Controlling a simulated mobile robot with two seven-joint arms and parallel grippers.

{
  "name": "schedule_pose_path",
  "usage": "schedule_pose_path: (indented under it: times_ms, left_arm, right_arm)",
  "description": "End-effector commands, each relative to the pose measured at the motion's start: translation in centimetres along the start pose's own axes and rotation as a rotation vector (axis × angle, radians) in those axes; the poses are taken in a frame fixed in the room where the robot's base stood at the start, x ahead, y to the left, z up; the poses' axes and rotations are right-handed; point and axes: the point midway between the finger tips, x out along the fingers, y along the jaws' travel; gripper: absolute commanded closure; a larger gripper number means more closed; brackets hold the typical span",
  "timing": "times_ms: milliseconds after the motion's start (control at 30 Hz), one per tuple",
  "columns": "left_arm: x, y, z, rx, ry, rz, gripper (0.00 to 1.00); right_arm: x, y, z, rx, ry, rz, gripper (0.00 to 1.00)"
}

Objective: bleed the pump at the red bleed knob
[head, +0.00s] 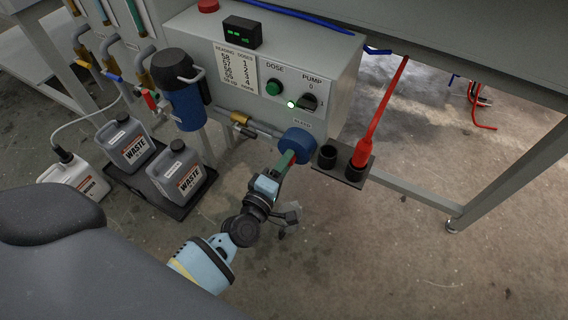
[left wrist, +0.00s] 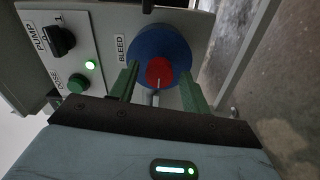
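The red bleed knob (left wrist: 160,72) sits in front of a round blue disc (left wrist: 160,45) beside the BLEED label in the left wrist view. In the head view the blue disc (head: 297,144) shows low on the grey panel, and the knob is mostly hidden by my gripper. My left gripper (left wrist: 159,80) is open, with one green finger on each side of the knob and gaps between. In the head view my left gripper (head: 286,161) is right in front of the disc. My right gripper is not in view.
The panel has a black PUMP switch (head: 309,102), a lit green lamp (head: 291,104) and a green DOSE button (head: 274,88). A holder (head: 341,168) with a red tool (head: 364,149) is close right of the knob. A blue canister (head: 186,106) and waste jugs stand left.

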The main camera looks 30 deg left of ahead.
Motion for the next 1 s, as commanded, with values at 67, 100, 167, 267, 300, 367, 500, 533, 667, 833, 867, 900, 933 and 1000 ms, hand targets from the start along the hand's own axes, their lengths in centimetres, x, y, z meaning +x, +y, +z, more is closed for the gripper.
schedule_pose_path:
  times_ms: [67, 100, 167, 267, 300, 367, 500, 533, 667, 833, 867, 900, 933, 1000]
  left_arm:
    - [0.0, 0.0, 0.0, 0.000, 0.001, 0.001, 0.48]
    - [0.0, 0.1, 0.0, 0.000, 0.001, 0.001, 0.48]
    - [0.0, 0.1, 0.0, 0.000, 0.001, 0.001, 0.48]
    - [0.0, 0.1, 0.0, 0.001, 0.001, 0.002, 0.48]
    - [0.0, 0.1, -0.1, 0.001, 0.001, 0.002, 0.48]
    - [-0.3, 0.1, -0.1, 0.001, 0.001, 0.001, 0.48]
    - [-1.9, 0.1, -0.1, 0.003, 0.001, 0.001, 0.48]
    - [-2.4, 0.1, -0.1, 0.003, 0.000, 0.000, 0.48]
    - [-4.6, 0.1, 0.0, 0.002, 0.000, 0.000, 0.48]
    - [-6.8, 0.1, -0.1, 0.003, 0.000, 0.001, 0.48]
    - [-7.0, 0.1, 0.0, 0.002, 0.000, 0.001, 0.48]
    - [-7.3, 0.1, 0.0, 0.002, 0.000, 0.001, 0.48]
    - [-7.5, 0.1, 0.0, 0.001, 0.000, 0.001, 0.48]
    - [-7.7, 0.1, 0.0, 0.000, 0.000, 0.001, 0.48]
  right_arm:
    - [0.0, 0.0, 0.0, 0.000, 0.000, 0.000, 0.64]
    - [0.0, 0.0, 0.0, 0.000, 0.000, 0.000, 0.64]
    - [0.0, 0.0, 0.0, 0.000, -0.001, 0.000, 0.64]
    - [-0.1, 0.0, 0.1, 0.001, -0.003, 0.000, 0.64]
    - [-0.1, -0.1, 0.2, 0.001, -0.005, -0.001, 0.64]
    - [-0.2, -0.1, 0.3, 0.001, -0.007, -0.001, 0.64]
    - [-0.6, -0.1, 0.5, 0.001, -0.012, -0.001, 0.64]
    - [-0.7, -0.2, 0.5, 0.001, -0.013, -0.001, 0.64]
    - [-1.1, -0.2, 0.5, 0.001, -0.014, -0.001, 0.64]
    - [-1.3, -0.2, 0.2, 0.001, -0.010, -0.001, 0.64]
    - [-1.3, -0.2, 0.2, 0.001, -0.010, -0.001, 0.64]
    - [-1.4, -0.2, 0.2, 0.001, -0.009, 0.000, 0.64]
    - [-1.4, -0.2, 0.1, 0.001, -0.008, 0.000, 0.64]
    - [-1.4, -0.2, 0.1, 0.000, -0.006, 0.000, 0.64]
